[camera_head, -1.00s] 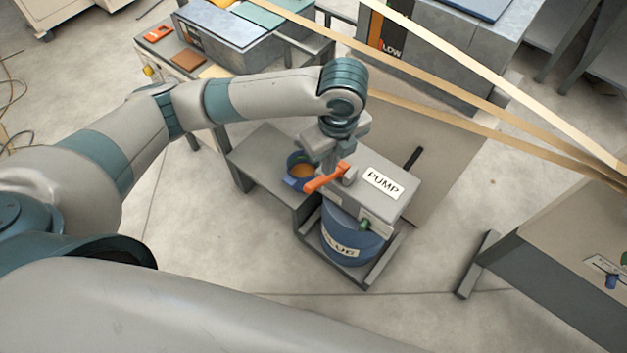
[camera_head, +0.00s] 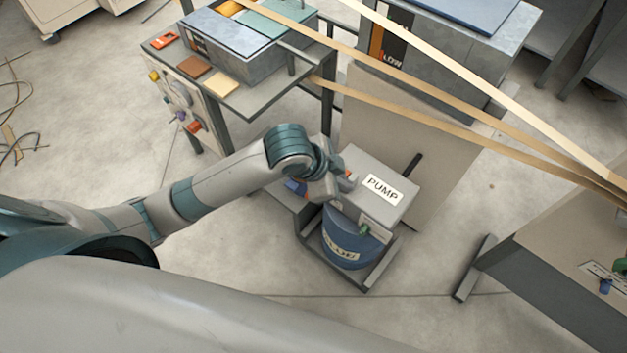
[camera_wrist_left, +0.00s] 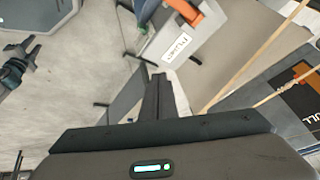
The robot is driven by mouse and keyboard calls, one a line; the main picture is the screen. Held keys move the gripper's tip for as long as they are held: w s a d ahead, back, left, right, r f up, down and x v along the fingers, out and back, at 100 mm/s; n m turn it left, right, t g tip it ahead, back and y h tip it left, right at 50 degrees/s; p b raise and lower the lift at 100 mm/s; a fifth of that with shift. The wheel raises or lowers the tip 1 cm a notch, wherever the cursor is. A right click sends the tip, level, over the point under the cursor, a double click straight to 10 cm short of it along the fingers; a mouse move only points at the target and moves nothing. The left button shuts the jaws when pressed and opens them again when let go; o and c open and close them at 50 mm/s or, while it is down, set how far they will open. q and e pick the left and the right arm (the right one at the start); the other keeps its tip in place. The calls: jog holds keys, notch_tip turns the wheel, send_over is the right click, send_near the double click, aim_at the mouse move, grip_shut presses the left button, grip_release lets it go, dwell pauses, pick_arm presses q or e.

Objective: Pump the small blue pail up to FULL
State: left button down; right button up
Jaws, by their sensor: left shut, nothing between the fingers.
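The small blue pail (camera_head: 294,187) shows as a sliver on the low shelf left of the pump; my left wrist hides most of it. The grey pump box (camera_head: 355,163), labelled PUMP, sits above a large blue drum (camera_head: 345,247). The pump's orange handle (camera_wrist_left: 184,12) shows at the top of the left wrist view; only a bit of orange shows in the head view. My left gripper (camera_wrist_left: 159,80) is shut and empty, apart from the handle. In the head view, it is by the pump's left side, its fingertips hidden.
A table with a grey tank (camera_head: 240,65) and coloured tiles stands behind my left arm. Another tank marked LOW (camera_head: 440,60) stands at the back. Tan strips (camera_head: 470,75) cross above the pump. A grey machine (camera_head: 560,260) stands at right.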

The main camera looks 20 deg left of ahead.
pick_arm(q)
jog(key=s+a+n+t+y+p, duration=0.1)
jog(key=a+n+t+p, duration=0.1)
jog(key=a+n, duration=0.7)
jog(key=shift+s+a+t, duration=0.2)
jog(key=shift+a+t, duration=0.35)
jog(key=shift+t, duration=0.35)
jog(key=shift+f, duration=0.1)
jog(key=p+x, duration=0.2)
jog(key=x, duration=0.7)
jog(key=shift+w+f, duration=0.3)
jog(key=shift+w, duration=0.05)
jog(key=shift+s+a+f+p, duration=0.1)
jog(key=shift+s+f+p, duration=0.2)
jog(key=shift+f+p, duration=0.15)
jog(key=shift+s+a+f+p, duration=0.1)
jog(key=shift+s+f+p, duration=0.2)
jog(key=shift+f, duration=0.25)
jog(key=shift+s+a+f, duration=0.15)
jog(key=shift+s+f, duration=0.2)
jog(key=shift+f, duration=0.45)
jog(key=shift+s, duration=0.1)
